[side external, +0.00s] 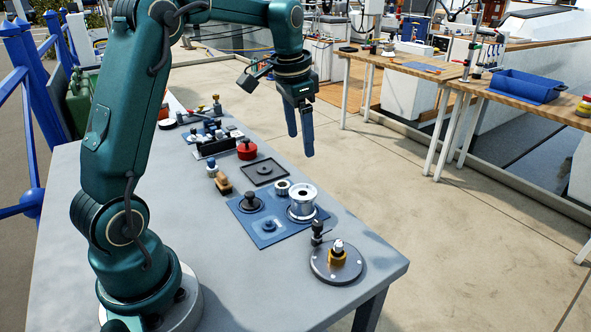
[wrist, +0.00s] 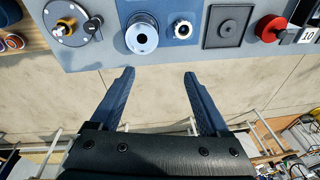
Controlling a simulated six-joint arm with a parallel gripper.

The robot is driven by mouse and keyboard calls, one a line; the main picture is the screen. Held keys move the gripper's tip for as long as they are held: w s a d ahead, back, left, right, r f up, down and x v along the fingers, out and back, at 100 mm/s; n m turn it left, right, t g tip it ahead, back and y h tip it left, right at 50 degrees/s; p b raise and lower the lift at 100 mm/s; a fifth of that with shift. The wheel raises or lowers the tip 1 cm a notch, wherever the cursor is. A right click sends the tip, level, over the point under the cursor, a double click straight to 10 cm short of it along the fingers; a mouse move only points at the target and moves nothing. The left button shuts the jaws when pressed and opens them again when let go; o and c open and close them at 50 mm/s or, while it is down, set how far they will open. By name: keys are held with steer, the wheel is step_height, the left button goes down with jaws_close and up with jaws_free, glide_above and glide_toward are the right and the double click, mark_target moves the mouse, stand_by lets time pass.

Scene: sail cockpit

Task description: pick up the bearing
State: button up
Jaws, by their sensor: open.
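The bearing looks to be the small silver ring (side external: 283,191) with a dark hole, lying on the blue mat (side external: 244,233) behind a larger silver drum (side external: 303,208). In the wrist view the ring (wrist: 182,22) sits near the top edge, right of the drum (wrist: 141,47). My gripper (side external: 300,143) is open and empty, raised above the far side of the table, with its fingers pointing down. In the wrist view its fingertips (wrist: 159,73) are apart over the floor beyond the table edge, and the ring is ahead of them, untouched.
The mat also carries a dark knobbed part (side external: 251,203). A black square tray (side external: 264,171), a red round part (side external: 247,151) and a dark disc with a brass centre (side external: 337,264) stand nearby. Free grey table (side external: 370,240) lies to the right. Wooden benches stand behind.

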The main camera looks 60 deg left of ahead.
steer(key=g, duration=0.1)
glide_toward(282, 187)
steer(key=w+d+r, duration=0.1)
steer(key=w+d, duration=0.1)
steer(key=shift+n+g+h, duration=0.4)
steer(key=shift+n+g, duration=0.1)
steer(key=shift+n, duration=0.3)
steer(key=a+f, duration=0.1)
steer(key=s+a+f, duration=0.1)
steer(key=f, duration=0.1)
steer(key=shift+a+f, duration=0.2)
steer(key=shift+f, duration=0.05)
steer(key=shift+a+f, duration=0.15)
steer(key=shift+f, duration=2.4)
jaws_close()
